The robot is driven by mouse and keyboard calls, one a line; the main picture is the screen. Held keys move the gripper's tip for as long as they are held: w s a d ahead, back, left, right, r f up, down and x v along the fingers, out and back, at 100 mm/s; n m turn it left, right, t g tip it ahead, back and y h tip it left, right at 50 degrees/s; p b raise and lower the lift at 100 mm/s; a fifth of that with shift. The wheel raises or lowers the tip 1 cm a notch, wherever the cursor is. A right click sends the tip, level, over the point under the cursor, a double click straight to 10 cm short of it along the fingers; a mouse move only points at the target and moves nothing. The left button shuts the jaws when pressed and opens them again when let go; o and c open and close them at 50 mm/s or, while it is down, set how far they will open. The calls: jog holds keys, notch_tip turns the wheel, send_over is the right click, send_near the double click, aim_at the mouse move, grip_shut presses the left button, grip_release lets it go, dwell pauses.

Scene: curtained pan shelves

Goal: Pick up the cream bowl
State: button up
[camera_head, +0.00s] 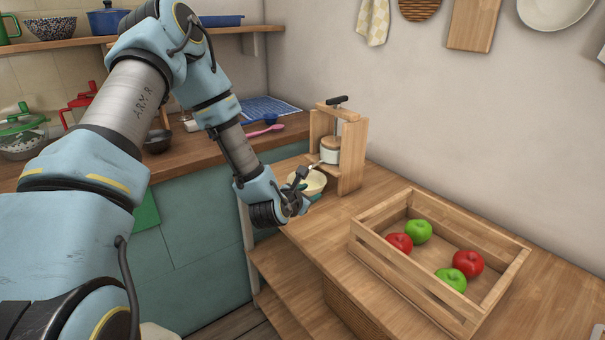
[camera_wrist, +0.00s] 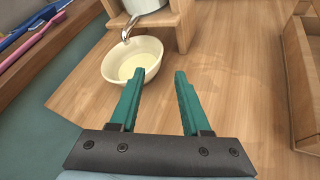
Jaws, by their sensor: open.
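The cream bowl (camera_wrist: 117,66) sits upright on the wooden counter, under the metal spout (camera_wrist: 129,29) of a wooden press. Pale yellow shows in its bottom. In the head view the bowl (camera_head: 314,181) is partly hidden by my wrist. My gripper (camera_wrist: 159,73) is open with green fingers. In the wrist view the left fingertip overlaps the bowl's near right rim, and the right fingertip is over bare counter. Nothing is between the fingers. I cannot tell whether the left finger touches the bowl.
The wooden press (camera_head: 350,150) stands right behind the bowl. A slatted crate (camera_head: 480,235) with red and green apples is to the right. A pink utensil (camera_head: 265,131) lies on the counter to the left. Bare counter (camera_head: 330,228) lies between bowl and crate.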

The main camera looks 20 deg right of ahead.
aim_at(322, 186)
jog(key=x, duration=0.1)
jog(key=p+x, duration=0.1)
jog(key=x, duration=0.2)
jog(key=shift+w+d+r+p, duration=0.15)
jog(key=shift+w+d+p, duration=0.1)
jog(key=shift+d+p, duration=0.1)
jog(key=shift+p+x, duration=0.95)
jog(key=shift+x, duration=2.3)
grip_shut()
